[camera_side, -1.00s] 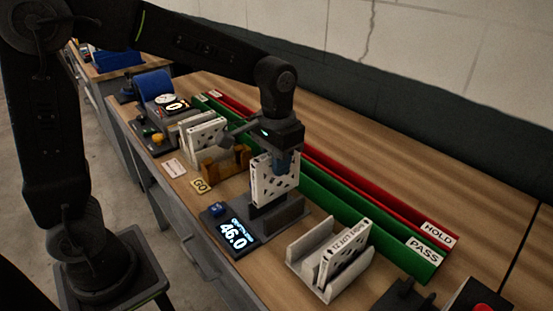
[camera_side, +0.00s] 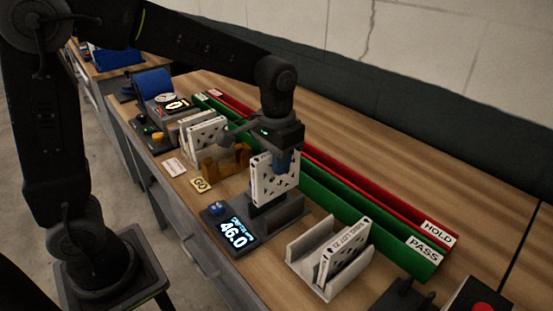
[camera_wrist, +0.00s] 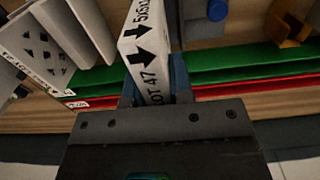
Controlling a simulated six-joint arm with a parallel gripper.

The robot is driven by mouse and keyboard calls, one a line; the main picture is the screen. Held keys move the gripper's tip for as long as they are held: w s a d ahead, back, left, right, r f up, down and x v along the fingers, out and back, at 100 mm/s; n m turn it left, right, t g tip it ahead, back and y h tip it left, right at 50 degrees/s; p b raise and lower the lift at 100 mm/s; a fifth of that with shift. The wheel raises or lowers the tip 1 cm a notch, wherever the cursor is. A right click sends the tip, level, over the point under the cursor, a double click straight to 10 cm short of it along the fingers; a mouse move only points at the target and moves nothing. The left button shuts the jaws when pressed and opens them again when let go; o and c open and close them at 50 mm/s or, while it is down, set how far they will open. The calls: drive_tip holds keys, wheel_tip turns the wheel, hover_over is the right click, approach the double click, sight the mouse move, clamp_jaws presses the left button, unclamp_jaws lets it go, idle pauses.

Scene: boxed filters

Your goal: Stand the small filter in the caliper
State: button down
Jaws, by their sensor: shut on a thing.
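A small white filter (camera_side: 264,184) with dark holes in its face stands upright at the caliper (camera_side: 280,217). The caliper's display (camera_side: 235,233) reads 46.0. My gripper (camera_side: 284,161) is shut on the filter's upper part from above, with blue fingertips. In the wrist view the filter's edge (camera_wrist: 143,35) shows black arrows and a lot label ending in 47, between the gripper's fingers (camera_wrist: 154,82). Whether the filter's bottom touches the caliper's bed cannot be told.
A green PASS channel (camera_side: 390,238) and red HOLD channel (camera_side: 400,217) run behind the caliper. A grey rack (camera_side: 312,245) holds another filter (camera_side: 342,255) to the right. More filters (camera_side: 206,133) and a brown gauge (camera_side: 222,162) stand to the left.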

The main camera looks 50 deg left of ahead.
sight(277, 182)
drive_tip(key=shift+f, duration=0.25)
drive_tip(key=shift+f, duration=0.35)
drive_tip(key=shift+f, duration=0.35)
drive_tip(key=shift+f, duration=0.25)
drive_tip(key=shift+f, duration=0.2)
drive_tip(key=shift+f, duration=0.35)
drive_tip(key=shift+f, duration=0.35)
drive_tip(key=shift+f, duration=0.35)
drive_tip(key=shift+f, duration=0.45)
